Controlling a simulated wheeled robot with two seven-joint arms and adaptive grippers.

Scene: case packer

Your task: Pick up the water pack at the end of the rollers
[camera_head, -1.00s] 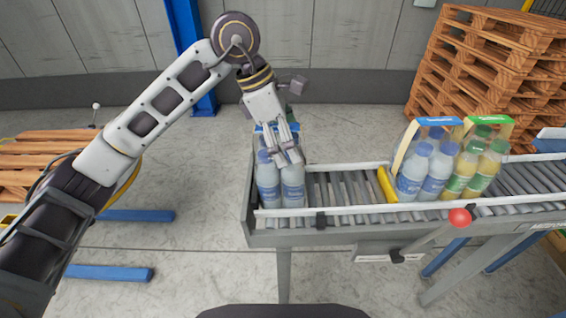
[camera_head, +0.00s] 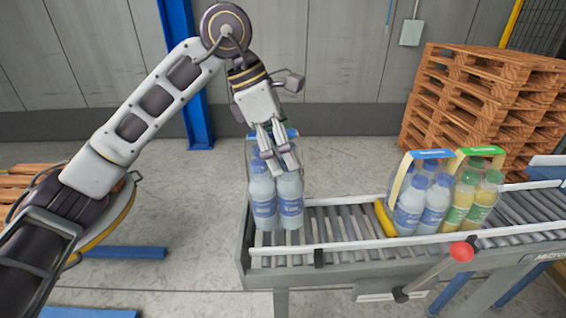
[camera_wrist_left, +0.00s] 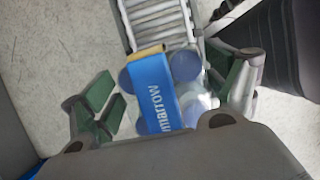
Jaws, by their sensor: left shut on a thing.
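The water pack (camera_head: 277,202) has clear bottles with blue caps and blue labels under a blue carry strap. It is at the left end of the roller conveyor, in my left gripper. My left gripper (camera_head: 280,155) is above the pack, its fingers shut on the top of it. In the left wrist view the blue strap (camera_wrist_left: 157,95) lies between the two green-padded fingers, with the blue caps around it. The pack hangs nearly upright, and its lower end appears at or above the rail height. My right gripper is not in view.
The roller conveyor (camera_head: 345,226) runs to the right with low side rails. A yellow stop (camera_head: 385,218) holds back another blue-strapped water pack (camera_head: 424,200) and a green-strapped yellow drink pack (camera_head: 474,200). A red knob (camera_head: 461,250) sticks out in front. Pallets (camera_head: 480,105) are stacked behind.

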